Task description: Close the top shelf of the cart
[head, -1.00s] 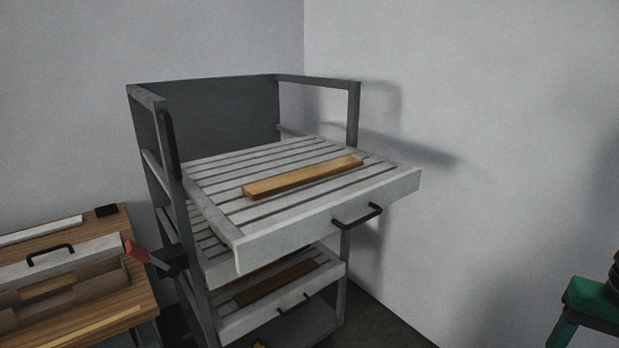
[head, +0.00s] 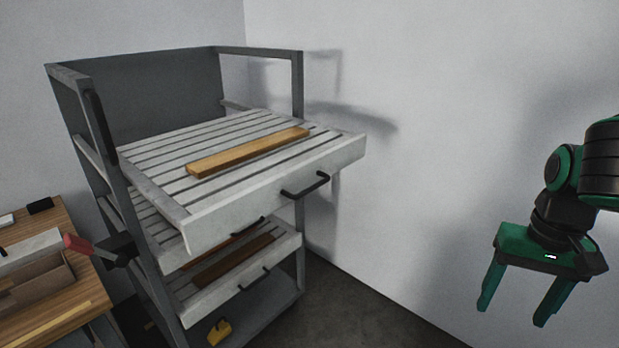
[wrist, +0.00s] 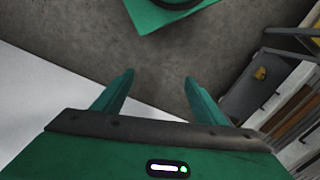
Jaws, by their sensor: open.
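The grey cart (head: 135,90) stands in the corner. Its top shelf (head: 255,197), a slatted light grey tray, sticks out well past the frame toward the front right. A wooden plank (head: 248,153) lies on this shelf. A black handle (head: 306,186) is on its front face. My gripper (head: 512,318) is at the right of the head view, apart from the cart, pointing down, open and empty. In the wrist view my gripper (wrist: 158,80) has both green fingers spread over bare floor. Part of the cart (wrist: 250,90) shows at the right there.
Lower shelves (head: 243,269) of the cart hold wooden planks. A yellow item (head: 219,331) sits at the cart's bottom. A wooden table (head: 72,290) with a grey box stands at the left. A red-ended lever (head: 78,244) juts from the cart's left side. Floor (head: 375,305) between cart and gripper is clear.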

